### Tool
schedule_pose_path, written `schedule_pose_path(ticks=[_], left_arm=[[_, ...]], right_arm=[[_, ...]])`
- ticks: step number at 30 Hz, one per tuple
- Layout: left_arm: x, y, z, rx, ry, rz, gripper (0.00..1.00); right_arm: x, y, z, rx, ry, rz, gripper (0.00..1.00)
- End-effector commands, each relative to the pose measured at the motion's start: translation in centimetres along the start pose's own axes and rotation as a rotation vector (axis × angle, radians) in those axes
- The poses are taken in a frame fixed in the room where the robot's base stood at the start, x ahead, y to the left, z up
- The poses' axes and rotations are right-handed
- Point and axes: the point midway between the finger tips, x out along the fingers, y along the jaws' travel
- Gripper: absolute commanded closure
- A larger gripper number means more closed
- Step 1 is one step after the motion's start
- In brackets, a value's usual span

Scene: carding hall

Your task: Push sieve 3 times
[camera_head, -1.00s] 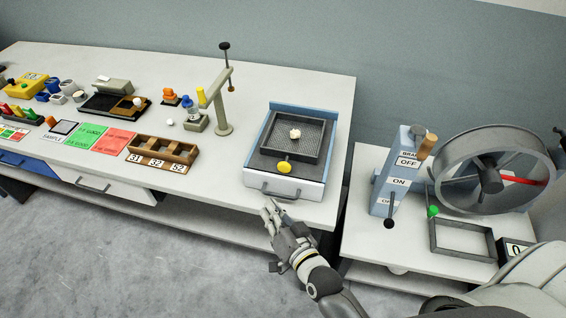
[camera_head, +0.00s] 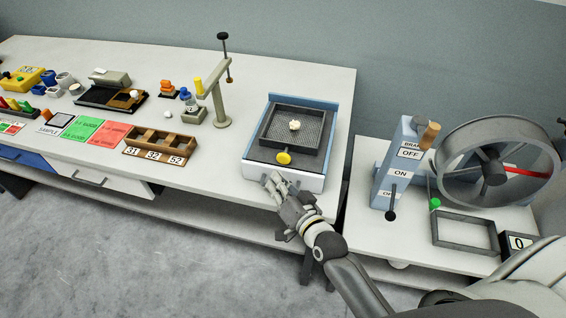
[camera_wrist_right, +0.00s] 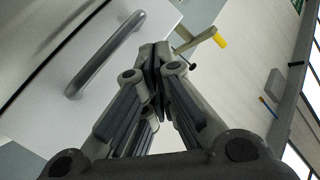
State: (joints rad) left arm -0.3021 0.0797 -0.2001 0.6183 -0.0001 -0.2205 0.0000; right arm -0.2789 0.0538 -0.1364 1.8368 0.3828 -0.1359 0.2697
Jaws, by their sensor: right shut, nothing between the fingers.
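The sieve (camera_head: 320,131) is a dark square frame with a mesh floor, seated in a blue and white box (camera_head: 316,183) at the table's right end. A pale lump (camera_head: 294,125) lies on the mesh. A yellow knob (camera_head: 284,158) is at the sieve's front edge. My left gripper is out of view.
A lamp-like stand (camera_head: 221,105) and a wooden box numbered 31, 32, 52 (camera_head: 159,147) are left of the sieve box. A lever panel (camera_head: 399,172), a large wheel (camera_head: 492,172) and an empty frame (camera_head: 465,233) are on the right table. Open floor lies in front.

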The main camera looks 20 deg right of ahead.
Motion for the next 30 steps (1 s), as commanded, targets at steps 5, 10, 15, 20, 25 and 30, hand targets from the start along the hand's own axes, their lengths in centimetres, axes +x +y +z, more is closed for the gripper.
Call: schedule_pose_path(ticks=[5,10,15,20,25,30], left_arm=[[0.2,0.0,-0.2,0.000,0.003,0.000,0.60],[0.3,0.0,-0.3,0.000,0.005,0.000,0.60],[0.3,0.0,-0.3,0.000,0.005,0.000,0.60],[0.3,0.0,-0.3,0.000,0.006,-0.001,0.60],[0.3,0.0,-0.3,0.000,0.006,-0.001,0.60],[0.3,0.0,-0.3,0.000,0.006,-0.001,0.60]], right_arm=[[1.3,0.9,-0.9,0.000,0.001,-0.001,1.00],[1.8,1.2,-1.2,0.000,-0.001,0.000,1.00],[1.8,1.3,-1.3,0.001,-0.001,0.000,1.00],[1.8,1.3,-1.3,0.001,-0.001,0.000,1.00],[1.8,1.3,-1.3,0.001,-0.001,0.000,1.00],[1.8,1.3,-1.3,0.001,-0.001,0.000,1.00]])
